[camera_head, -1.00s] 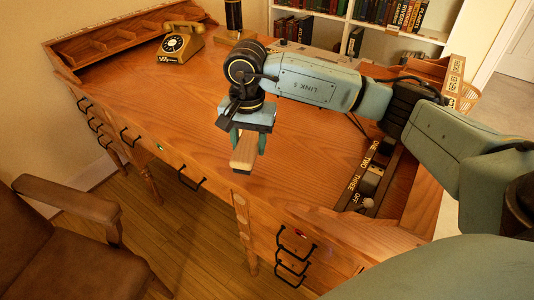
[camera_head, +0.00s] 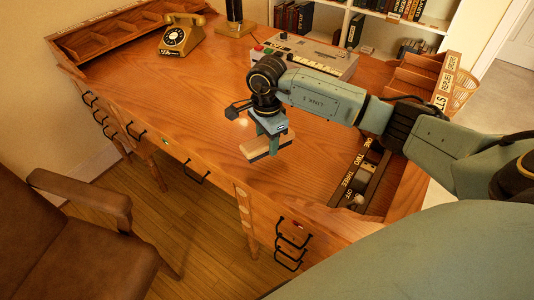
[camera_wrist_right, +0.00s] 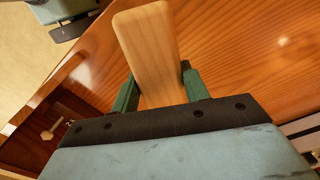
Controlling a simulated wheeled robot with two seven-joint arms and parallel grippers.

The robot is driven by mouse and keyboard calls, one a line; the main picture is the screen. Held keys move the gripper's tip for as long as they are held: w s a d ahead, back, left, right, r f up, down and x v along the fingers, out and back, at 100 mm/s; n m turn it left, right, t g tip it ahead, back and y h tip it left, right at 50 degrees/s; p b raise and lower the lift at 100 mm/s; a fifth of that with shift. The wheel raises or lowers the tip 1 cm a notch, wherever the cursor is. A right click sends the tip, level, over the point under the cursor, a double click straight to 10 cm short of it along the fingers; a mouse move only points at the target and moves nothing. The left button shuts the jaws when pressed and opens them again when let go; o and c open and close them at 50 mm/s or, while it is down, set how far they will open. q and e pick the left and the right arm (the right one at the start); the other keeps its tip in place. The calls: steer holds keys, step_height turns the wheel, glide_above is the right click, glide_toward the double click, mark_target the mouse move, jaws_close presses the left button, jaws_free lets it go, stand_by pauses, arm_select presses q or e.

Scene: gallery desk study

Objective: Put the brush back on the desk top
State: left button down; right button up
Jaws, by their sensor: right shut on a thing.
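My right gripper (camera_head: 268,138) is over the desk top (camera_head: 205,110), shut on the brush (camera_head: 256,152). The brush is a pale wooden block with a darker underside, lying crosswise in the jaws. In the right wrist view the brush (camera_wrist_right: 150,50) stands out between two green fingers, one on each side. It hangs over the front middle part of the desk; I cannot tell whether its underside touches the wood. My left gripper does not show for certain in the head view.
A yellow telephone (camera_head: 180,36) stands at the back left. A grey device with keys (camera_head: 305,55) and a lamp base (camera_head: 235,27) stand at the back. A labelled switch strip (camera_head: 358,180) lies right. The left desk top is clear. A brown chair (camera_head: 75,215) stands in front.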

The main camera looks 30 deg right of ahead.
mark_target(267, 162)
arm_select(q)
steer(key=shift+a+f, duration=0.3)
arm_select(e)
steer(key=shift+f, duration=2.5)
arm_select(q)
steer(key=shift+b, duration=0.3)
arm_select(e)
steer(key=shift+f, duration=0.15)
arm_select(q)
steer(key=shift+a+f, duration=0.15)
arm_select(e)
steer(key=o, duration=1)
steer(key=shift+c, duration=0.2)
step_height(267, 162, up, 11)
steer(key=shift+p, duration=0.7)
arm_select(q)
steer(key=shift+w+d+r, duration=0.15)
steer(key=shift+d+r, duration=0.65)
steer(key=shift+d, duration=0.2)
arm_select(e)
steer(key=shift+r, duration=0.65)
